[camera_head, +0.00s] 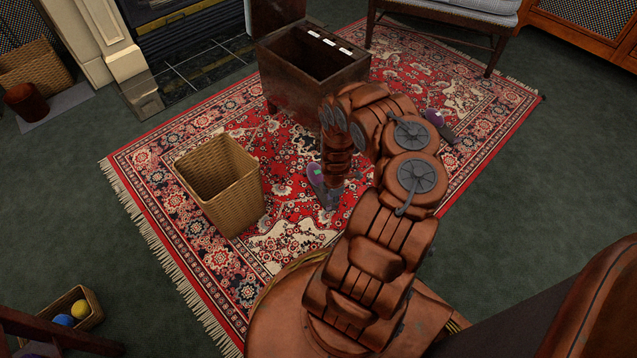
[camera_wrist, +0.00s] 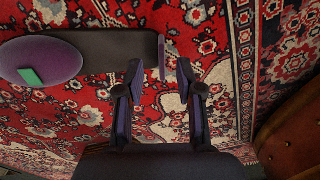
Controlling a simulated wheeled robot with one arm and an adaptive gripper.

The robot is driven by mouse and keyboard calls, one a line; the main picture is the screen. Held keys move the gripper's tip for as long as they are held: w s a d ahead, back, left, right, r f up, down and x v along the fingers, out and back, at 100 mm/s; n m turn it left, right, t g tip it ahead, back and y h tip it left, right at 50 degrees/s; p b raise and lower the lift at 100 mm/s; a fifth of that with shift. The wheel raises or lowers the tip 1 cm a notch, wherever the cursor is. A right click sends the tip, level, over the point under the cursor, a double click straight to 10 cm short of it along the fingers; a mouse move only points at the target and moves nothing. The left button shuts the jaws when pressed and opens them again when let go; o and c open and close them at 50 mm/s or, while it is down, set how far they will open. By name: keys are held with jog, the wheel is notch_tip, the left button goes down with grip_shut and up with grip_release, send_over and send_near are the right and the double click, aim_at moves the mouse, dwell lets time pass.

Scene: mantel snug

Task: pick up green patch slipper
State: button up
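The green patch slipper (camera_wrist: 45,62) is purple with a dark insole and a small green patch on its toe. It lies on the rug at the upper left of the wrist view, toe to the left. In the head view it (camera_head: 316,182) is partly hidden by my arm and gripper. My gripper (camera_wrist: 159,64) is open and points down. The slipper's heel end, a purple edge, shows in the gap between the fingertips. I cannot tell whether the fingers touch it.
A second purple slipper (camera_head: 438,122) lies right of my arm. A wicker basket (camera_head: 222,190) stands open on the red patterned rug (camera_head: 160,150), left of my gripper. A dark open wooden box (camera_head: 300,85) stands behind. A small tray of balls (camera_head: 85,312) is at lower left.

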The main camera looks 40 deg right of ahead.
jog(key=shift+s+a+f+b, duration=0.1)
jog(key=shift+f+b, duration=1.3)
jog(key=shift+f, duration=0.35)
grip_shut()
